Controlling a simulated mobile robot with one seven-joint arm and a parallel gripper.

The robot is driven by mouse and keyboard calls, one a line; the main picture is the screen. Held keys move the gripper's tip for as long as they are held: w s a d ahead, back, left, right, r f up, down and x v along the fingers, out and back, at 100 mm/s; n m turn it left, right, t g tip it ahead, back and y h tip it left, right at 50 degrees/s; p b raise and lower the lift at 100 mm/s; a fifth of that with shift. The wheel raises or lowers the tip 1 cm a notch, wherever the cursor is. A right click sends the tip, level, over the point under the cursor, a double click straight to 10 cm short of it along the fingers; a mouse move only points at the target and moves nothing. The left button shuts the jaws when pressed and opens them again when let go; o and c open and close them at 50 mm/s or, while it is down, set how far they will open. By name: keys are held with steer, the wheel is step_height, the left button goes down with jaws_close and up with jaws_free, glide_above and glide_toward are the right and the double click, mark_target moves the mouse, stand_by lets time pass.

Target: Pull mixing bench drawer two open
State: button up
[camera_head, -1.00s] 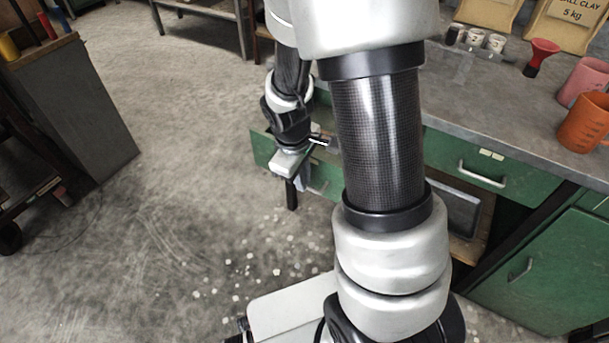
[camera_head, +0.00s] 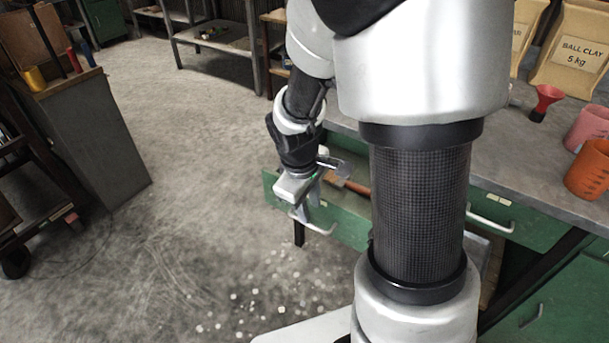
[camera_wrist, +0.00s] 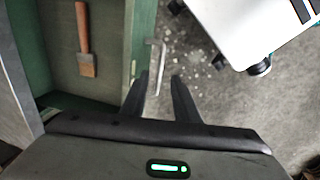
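A green bench drawer (camera_head: 345,222) stands pulled out at the left of the bench in the head view, partly hidden by my arm. Its pale bar handle (camera_head: 313,224) is on the front. The wrist view shows the open drawer's inside (camera_wrist: 98,92) and the handle (camera_wrist: 158,66) on its front. My gripper (camera_wrist: 160,76) is open, its two black fingers apart. In that view the handle lies in line with the gap between the fingers; I cannot tell whether they touch it. I cannot read a drawer number.
A wooden-handled tool (camera_wrist: 84,40) lies in the open drawer. Another green drawer (camera_head: 530,222) to the right is shut. A red funnel (camera_head: 545,100) and orange jug (camera_head: 590,172) stand on the benchtop (camera_head: 525,150). The floor (camera_head: 200,180) left of the drawer is clear apart from pale spots.

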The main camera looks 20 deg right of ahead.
step_height(320, 180, up, 11)
steer(key=s+a+p, duration=0.1)
steer(key=p, duration=0.1)
steer(key=shift+s+a+f, duration=0.15)
steer(key=shift+a+f, duration=0.05)
steer(key=shift+a, duration=0.15)
steer(key=s+a+r+m+t+y, duration=0.2)
steer(key=s+r+m+t, duration=0.2)
steer(key=s+r+m, duration=0.65)
step_height(320, 180, up, 21)
steer(key=s+n+p, duration=0.1)
steer(key=n+p, duration=0.1)
steer(key=p, duration=1.6)
steer(key=shift+n, duration=0.35)
steer(key=shift+d+f, duration=0.1)
steer(key=shift+f, duration=0.05)
